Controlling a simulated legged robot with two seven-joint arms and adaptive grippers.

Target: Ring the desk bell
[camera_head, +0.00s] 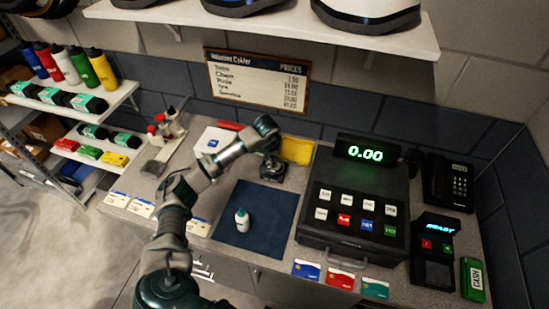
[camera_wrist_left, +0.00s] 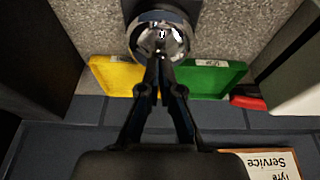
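The desk bell (camera_wrist_left: 160,32) is a shiny silver dome on a dark base, at the top middle of the left wrist view. In the head view my gripper and wrist mostly hide it, near the back of the counter. My left gripper (camera_wrist_left: 158,66) has its two dark fingers together at the tips, with nothing seen between them. The tips overlap the near side of the dome in the wrist view; I cannot tell whether they touch it. In the head view the left gripper (camera_head: 271,162) points down behind the blue mat. My right gripper is not in view.
A yellow tray (camera_head: 297,150) and a green tray (camera_wrist_left: 212,80) lie close to the bell. A cash register (camera_head: 352,205) stands to the right. A small white bottle (camera_head: 242,220) stands on the blue mat (camera_head: 275,225). A price board (camera_head: 257,80) hangs behind.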

